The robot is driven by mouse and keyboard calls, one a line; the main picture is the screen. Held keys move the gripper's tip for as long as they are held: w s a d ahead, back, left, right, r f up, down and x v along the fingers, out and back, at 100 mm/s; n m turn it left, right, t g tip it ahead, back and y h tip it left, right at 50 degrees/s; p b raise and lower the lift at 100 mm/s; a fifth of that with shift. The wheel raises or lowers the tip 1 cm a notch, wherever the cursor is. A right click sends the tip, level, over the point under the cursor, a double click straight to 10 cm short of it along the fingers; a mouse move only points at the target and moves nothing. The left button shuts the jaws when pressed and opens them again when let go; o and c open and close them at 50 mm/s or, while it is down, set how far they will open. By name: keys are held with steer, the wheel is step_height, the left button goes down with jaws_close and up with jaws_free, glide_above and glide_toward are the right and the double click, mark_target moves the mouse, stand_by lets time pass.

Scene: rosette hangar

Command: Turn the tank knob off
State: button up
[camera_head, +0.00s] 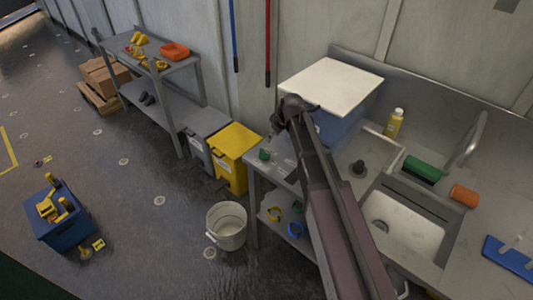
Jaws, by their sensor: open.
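My arm reaches up from the bottom of the head view, and my gripper (273,136) hangs at its far end over the left end of the counter. The gripper is open, small and partly hidden by my own wrist. A small green round thing (264,154) sits just below it near the counter's left edge; whether the fingers touch it I cannot tell. No tank is clearly recognisable, and I cannot tell whether either piece is the tank knob.
A blue box with a white lid (331,84) stands behind my arm. Right are a yellow bottle (394,123), green brush (422,169), orange cup (463,195) and sink (405,225). Left are a yellow bin (235,150), white bucket (227,226), shelf (168,75) and blue crate (66,228).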

mark_target(265, 151)
steer(key=shift+b+x, duration=5.25)
steer(key=shift+x, duration=0.8)
